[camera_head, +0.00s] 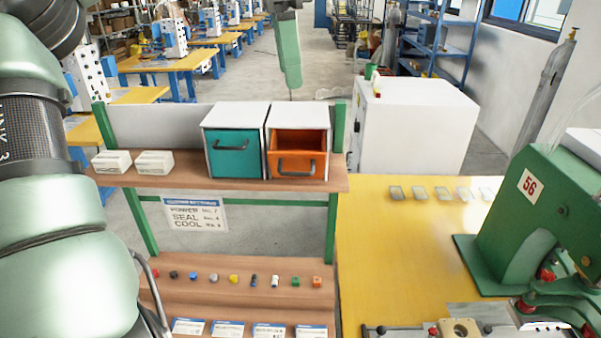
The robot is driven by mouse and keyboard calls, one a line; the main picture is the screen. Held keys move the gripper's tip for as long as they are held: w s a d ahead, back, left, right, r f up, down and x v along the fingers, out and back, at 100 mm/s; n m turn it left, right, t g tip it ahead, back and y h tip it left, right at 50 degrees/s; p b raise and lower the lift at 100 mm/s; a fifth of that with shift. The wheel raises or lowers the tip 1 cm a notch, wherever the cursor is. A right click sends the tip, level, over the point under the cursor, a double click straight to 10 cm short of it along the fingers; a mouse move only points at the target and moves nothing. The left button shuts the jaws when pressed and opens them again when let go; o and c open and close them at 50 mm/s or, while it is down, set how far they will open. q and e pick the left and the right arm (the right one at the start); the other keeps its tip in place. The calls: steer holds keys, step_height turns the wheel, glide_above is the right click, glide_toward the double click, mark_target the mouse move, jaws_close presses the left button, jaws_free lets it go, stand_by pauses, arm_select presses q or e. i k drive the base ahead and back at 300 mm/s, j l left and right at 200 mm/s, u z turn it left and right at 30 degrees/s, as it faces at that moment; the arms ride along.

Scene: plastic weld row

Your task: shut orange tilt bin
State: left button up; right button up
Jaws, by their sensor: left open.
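The orange tilt bin (298,163) sits at the right end of the upper wooden shelf, in a white housing. Its front is tilted out at the top, so the orange inside shows above the dark handle. A teal bin (233,158) beside it on the left has its front flush with its housing. My left arm fills the left side of the view. A grey curved part of my left gripper (152,295) shows at the lower left, open, well below and left of the orange bin and apart from it. Most of this gripper is hidden. My right gripper is not in view.
Two white blocks (132,161) lie on the upper shelf's left part. A lower shelf (220,298) holds a row of small coloured parts and labels. A yellow table (395,250) with a green machine (535,215) stands at right. Space in front of the bins looks clear.

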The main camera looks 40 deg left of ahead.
mark_target(293, 153)
steer(key=k, duration=1.5)
